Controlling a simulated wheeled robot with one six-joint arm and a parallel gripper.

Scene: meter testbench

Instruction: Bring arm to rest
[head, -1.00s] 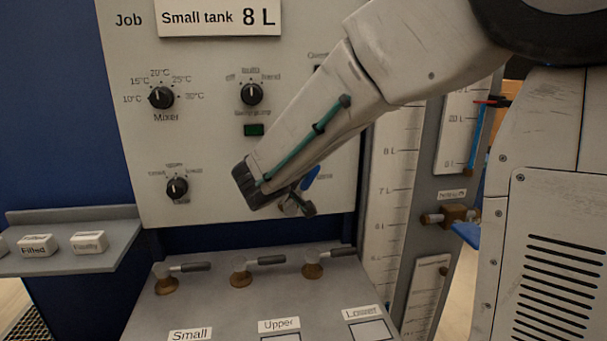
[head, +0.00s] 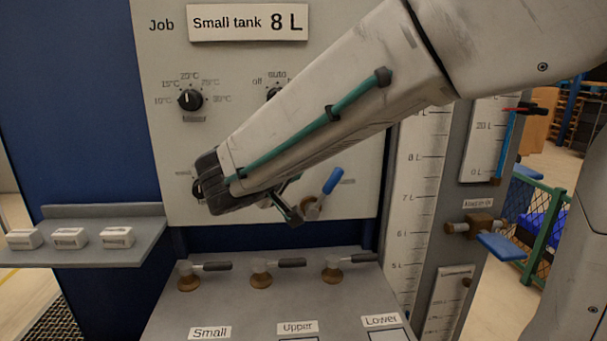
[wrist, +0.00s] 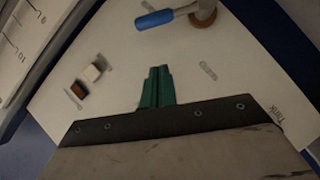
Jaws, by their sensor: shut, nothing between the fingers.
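My arm reaches in from the upper right of the head view, in front of the white control panel (head: 165,135). Its dark wrist end covers part of the panel's lower left. My gripper (head: 293,217) hangs below the arm, small and partly hidden there. In the wrist view, its green fingers (wrist: 157,72) are together with nothing between them. A blue-handled valve (head: 328,186) on the panel is just right of the gripper. It also shows beyond the fingertips in the wrist view (wrist: 165,18). I cannot tell the exact gap to the panel.
Below the panel, a grey bench (head: 190,318) carries three small lever valves. A shelf with several white blocks (head: 67,238) stands at left. Level gauges (head: 420,180) and another blue-handled valve (head: 500,245) are at right.

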